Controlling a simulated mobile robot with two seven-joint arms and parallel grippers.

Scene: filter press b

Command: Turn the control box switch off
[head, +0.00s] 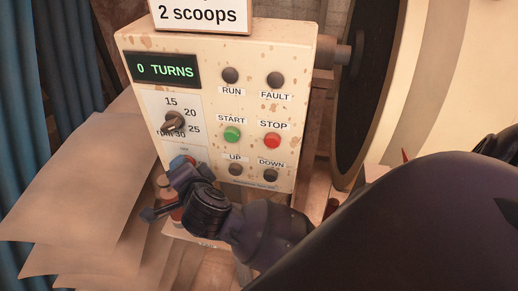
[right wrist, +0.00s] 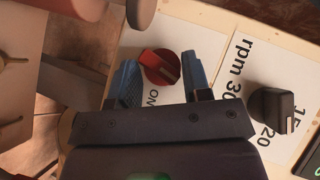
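The control box (head: 215,55) is a worn cream panel with a display reading "0 TURNS". In the head view the right gripper (head: 181,163) is at the box's lower left and hides the switch. My left gripper is not in view.
A black rpm knob (head: 172,123) sits just above the gripper; it also shows in the right wrist view (right wrist: 272,112). Green START (head: 232,134) and red STOP (head: 272,141) buttons are to the right. Paper sheets (head: 85,180) lie left, a large drum (head: 430,80) stands right.

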